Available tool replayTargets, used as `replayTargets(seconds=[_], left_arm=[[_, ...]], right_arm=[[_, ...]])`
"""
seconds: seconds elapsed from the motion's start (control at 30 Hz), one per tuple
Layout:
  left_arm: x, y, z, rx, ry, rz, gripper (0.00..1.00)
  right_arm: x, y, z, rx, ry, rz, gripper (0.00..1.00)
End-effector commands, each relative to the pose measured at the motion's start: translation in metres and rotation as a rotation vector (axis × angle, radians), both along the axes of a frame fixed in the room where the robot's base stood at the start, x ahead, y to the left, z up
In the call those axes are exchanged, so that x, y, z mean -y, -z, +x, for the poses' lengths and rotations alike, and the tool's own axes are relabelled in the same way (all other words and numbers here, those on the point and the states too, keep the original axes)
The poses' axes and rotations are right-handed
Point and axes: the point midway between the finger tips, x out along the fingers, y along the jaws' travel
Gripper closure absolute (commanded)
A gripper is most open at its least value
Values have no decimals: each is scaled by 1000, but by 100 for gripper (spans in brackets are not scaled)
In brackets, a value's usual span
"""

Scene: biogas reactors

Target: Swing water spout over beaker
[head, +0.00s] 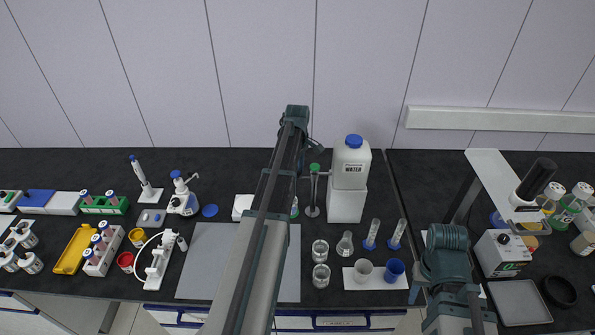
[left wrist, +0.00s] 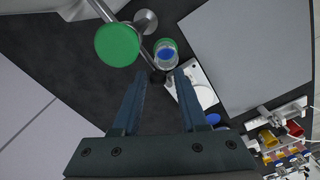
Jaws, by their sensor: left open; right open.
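The water tap has a green knob (head: 314,167) on a thin metal post beside the white water container (head: 348,185). In the left wrist view the green knob (left wrist: 117,46) is large, and the metal spout bar (left wrist: 143,57) runs past it to a dark tip (left wrist: 158,77) between my fingertips. My left gripper (left wrist: 160,76) is open around that tip; contact cannot be told. In the head view my left arm hides part of the tap area. Two glass beakers (head: 320,250) (head: 321,277) stand in front of the tap. My right gripper (head: 413,289) is open, low at right, mostly hidden by its arm.
A conical flask (head: 345,244) and measuring cylinders (head: 371,236) stand right of the beakers. A capped bottle (left wrist: 166,52) stands close to the spout. The grey mat (head: 205,262) is bare.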

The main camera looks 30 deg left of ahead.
Motion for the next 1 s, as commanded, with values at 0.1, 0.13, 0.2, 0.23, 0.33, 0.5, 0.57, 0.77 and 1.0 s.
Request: replayTargets(seconds=[0.1,0.13,0.2,0.23,0.33,0.5,0.57,0.77,1.0], left_arm=[[0,0,1,0,0,0,57],[0,0,1,0,0,0,57],[0,0,3,0,0,0,57],[0,0,4,0,0,0,57],[0,0,5,0,0,0,57],[0,-1,5,0,0,0,57],[0,-4,5,0,0,0,57],[0,-25,5,0,0,0,57],[0,-53,5,0,0,0,57]], right_arm=[[0,0,0,0,0,0,57],[0,0,0,0,0,0,57],[0,0,0,0,0,0,57],[0,0,0,0,0,0,57],[0,0,0,0,0,0,57],[0,-1,0,0,0,0,57],[0,-4,0,0,1,0,57],[0,-25,0,0,4,1,57],[0,-53,0,0,7,2,57]])
